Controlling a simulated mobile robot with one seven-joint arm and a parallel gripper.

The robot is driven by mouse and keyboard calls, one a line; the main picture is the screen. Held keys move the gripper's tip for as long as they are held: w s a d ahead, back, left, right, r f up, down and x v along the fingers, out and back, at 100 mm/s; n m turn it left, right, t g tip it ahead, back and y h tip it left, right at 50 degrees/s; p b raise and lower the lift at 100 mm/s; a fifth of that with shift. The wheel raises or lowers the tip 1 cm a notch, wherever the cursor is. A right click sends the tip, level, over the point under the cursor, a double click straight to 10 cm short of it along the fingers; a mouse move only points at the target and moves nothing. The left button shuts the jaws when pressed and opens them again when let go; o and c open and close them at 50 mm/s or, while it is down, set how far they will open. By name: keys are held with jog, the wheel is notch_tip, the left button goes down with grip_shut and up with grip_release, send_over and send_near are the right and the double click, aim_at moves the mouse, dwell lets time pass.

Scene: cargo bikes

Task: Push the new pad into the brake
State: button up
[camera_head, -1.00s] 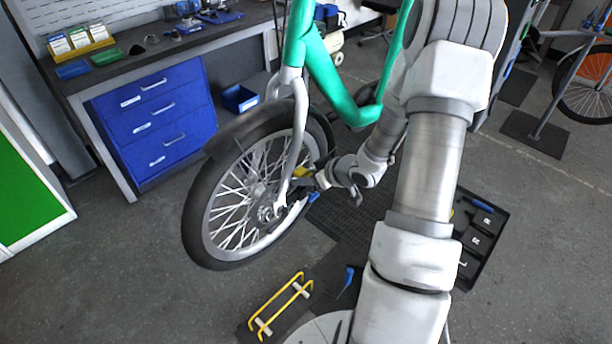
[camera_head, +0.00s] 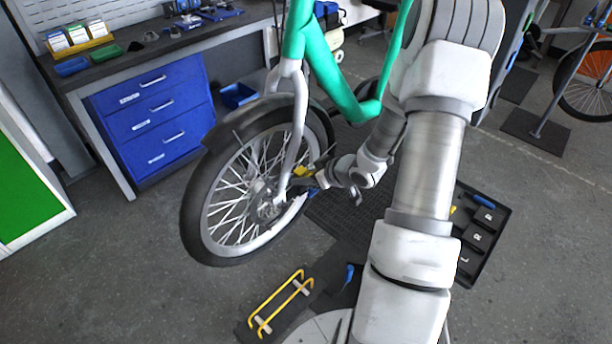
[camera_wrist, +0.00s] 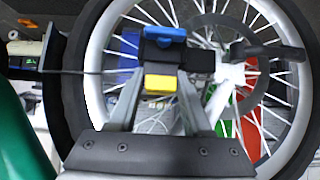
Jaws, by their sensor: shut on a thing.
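My gripper (camera_head: 318,178) is at the front wheel's hub, beside the lower fork leg (camera_head: 299,130). In the wrist view its two fingers (camera_wrist: 160,88) are closed on a small yellow-ended piece, taken to be the new pad (camera_wrist: 160,83). Yellow also shows at the fork in the head view (camera_head: 302,170). The dark brake (camera_wrist: 192,64) lies directly beyond the pad, with a blue part (camera_wrist: 165,35) on its far side. The pad's far end is hidden, so I cannot tell how deep it sits in the brake.
The spoked front wheel (camera_head: 197,215) of the green bike (camera_head: 330,70) stands close around my gripper. A black tray (camera_head: 480,250) with lettered compartments lies at right. A yellow-handled rack (camera_head: 281,301) is on the floor in front. A workbench with blue drawers (camera_head: 160,115) stands at left.

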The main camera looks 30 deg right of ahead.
jog(key=o, duration=1.2)
jog(key=shift+f, duration=0.25)
jog(key=shift+s+a, duration=0.1)
jog(key=shift+s, duration=0.05)
jog(key=shift+f, duration=0.1)
jog(key=shift+s, duration=0.1)
jog(key=p+v, duration=0.4)
jog(key=v, duration=1.3)
jog(key=shift+d+r, duration=0.25)
jog(key=shift+r, duration=0.2)
jog(key=shift+r, duration=0.1)
